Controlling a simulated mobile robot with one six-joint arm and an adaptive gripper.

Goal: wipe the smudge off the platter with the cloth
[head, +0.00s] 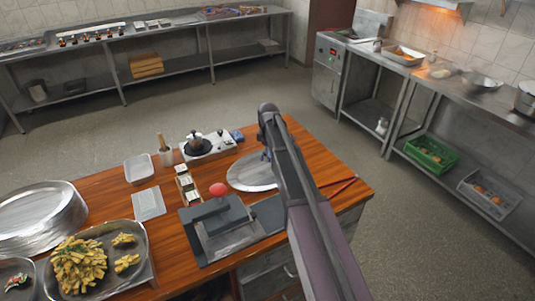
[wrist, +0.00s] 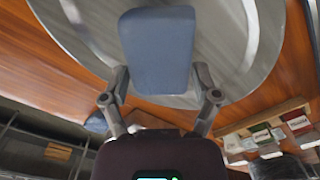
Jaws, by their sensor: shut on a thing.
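The silver oval platter (head: 245,178) lies on the wooden counter in the head view, partly hidden behind my arm. It fills the top of the wrist view (wrist: 240,40). My gripper (wrist: 160,76) is shut on the blue cloth (wrist: 157,38), which looks like a folded pad between the two fingers. The cloth is over the platter; I cannot tell whether it touches. In the head view only a small bluish bit of it shows beside my arm. I cannot make out a clear smudge; the cloth covers part of the platter.
A dark press with a red knob (head: 218,189) stands in front of the platter. A white appliance (head: 207,147) and a small rack of packets (head: 187,184) are left of it. A red stick (head: 342,187) lies to the right. A tray of fries (head: 148,279) is at front left.

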